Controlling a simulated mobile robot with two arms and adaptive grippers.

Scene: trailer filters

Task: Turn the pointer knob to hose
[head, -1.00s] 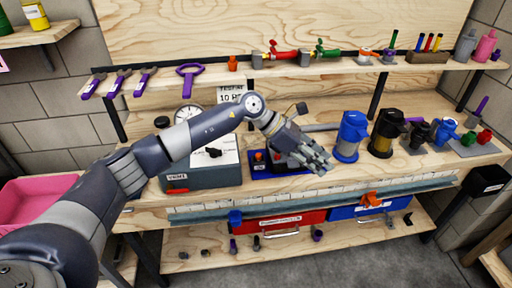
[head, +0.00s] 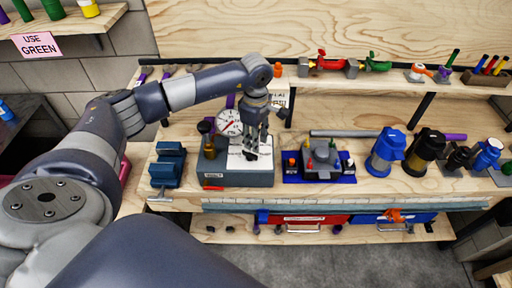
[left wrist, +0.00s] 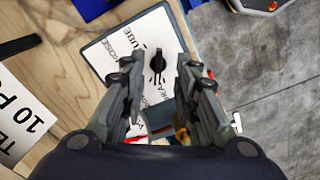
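The black pointer knob (left wrist: 157,62) stands on the white top panel (left wrist: 112,70) of a grey box. The printed words HOSE and TUBE show on the panel near it in the left wrist view. The knob looks upright in that picture; which label it points to is hard to tell. My left gripper (left wrist: 160,72) is open, with its fingers on either side of the line to the knob and nothing held. In the head view my left gripper (head: 250,148) hangs fingers down over the grey box (head: 212,168) and hides the knob. My right gripper is not in view.
A dial gauge (head: 228,124) stands behind the box on the wooden bench. A blue vise (head: 167,168) is left of it, and a blue tray (head: 320,176) with a grey fixture is right. Blue (head: 386,152) and black (head: 424,150) filter housings stand further right.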

